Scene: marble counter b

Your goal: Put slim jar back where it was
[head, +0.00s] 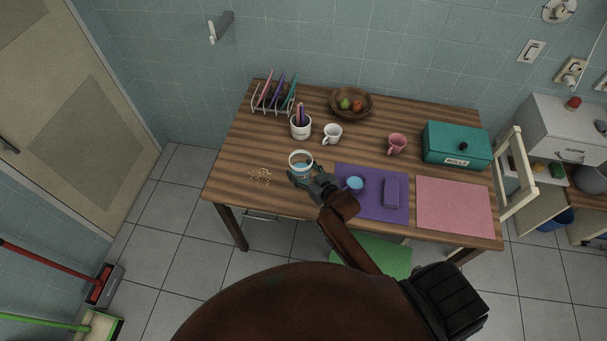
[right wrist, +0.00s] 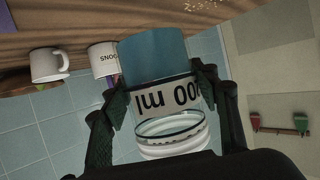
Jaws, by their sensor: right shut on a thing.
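My right gripper (head: 304,179) is shut on a jar (head: 300,158) with a white rim, blue lower part and a pale label. In the right wrist view the jar (right wrist: 155,62) sits between the two fingers (right wrist: 160,92), its label reading "00 ml" upside down, part of it hidden by a finger. In the head view it is near the table's left front, right of some scattered crumbs (head: 260,176). I cannot tell how far it is above the table. My left gripper is not in view.
A blue cup (head: 355,184) is on the purple mat (head: 372,207), close right of my gripper.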

